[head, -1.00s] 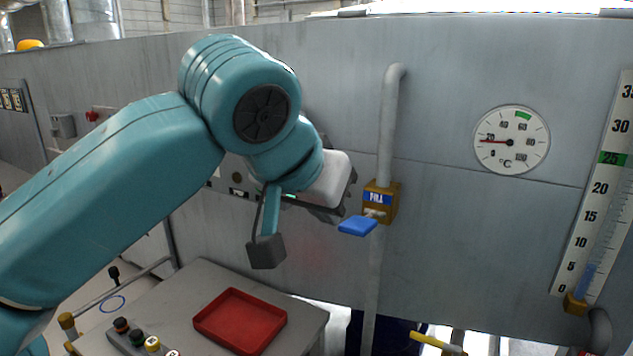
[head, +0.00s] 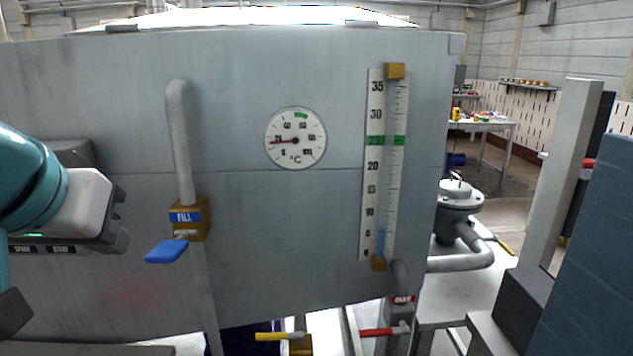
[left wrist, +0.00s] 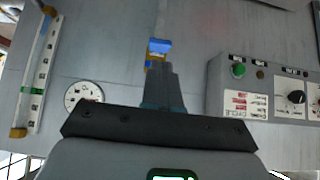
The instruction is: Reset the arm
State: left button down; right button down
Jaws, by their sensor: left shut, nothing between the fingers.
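My left arm comes in at the left edge of the head view, with its teal link and white wrist partly cut off. My left gripper (head: 115,228) is the dark part at the wrist's right end. In the left wrist view, its two grey fingers (left wrist: 165,72) are together and empty. The blue handle (head: 167,252) of the FILL valve (head: 190,218) is to the gripper's right in the head view, with a gap between. In the left wrist view, the blue handle (left wrist: 159,46) shows just beyond the fingertips; contact cannot be told. My right gripper is out of view.
A grey tank wall (head: 250,230) carries a temperature dial (head: 296,138) and a level scale (head: 384,165). Yellow (head: 280,336) and red (head: 385,331) handles are low down. A control panel (left wrist: 262,88) shows in the wrist view. A blue block (head: 590,260) fills the right edge.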

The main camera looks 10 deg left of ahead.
pick_arm(q)
jog(key=w+d+f+m+g+h, duration=0.1)
jog(key=w+d+f+m, duration=0.1)
jog(key=w+d+f, duration=0.4)
jog(key=w+d+f+m+g, duration=0.1)
jog(key=w+d+f, duration=0.3)
jog(key=f, duration=0.5)
jog(key=w+d+f+m+g+h+p, duration=0.1)
jog(key=d+f, duration=0.1)
jog(key=f, duration=0.9)
jog(key=w+d+f+m+g+h+p, duration=0.1)
jog(key=w+d+f+g+h, duration=0.15)
jog(key=f, duration=0.85)
jog(key=s+d+f+n+g, duration=0.1)
jog(key=s+f, duration=0.3)
jog(key=f, duration=0.4)
jog(key=s+d+f+n, duration=0.1)
jog(key=s+f, duration=0.3)
jog(key=f, duration=0.3)
jog(key=s+a+f+n+g+h+p, duration=0.1)
jog(key=s+f+n, duration=0.1)
jog(key=s+f, duration=0.8)
jog(key=s, duration=0.3)
jog(key=shift+s+f+n, duration=0.15)
jog(key=shift+s+n, duration=0.1)
jog(key=shift+n, duration=0.05)
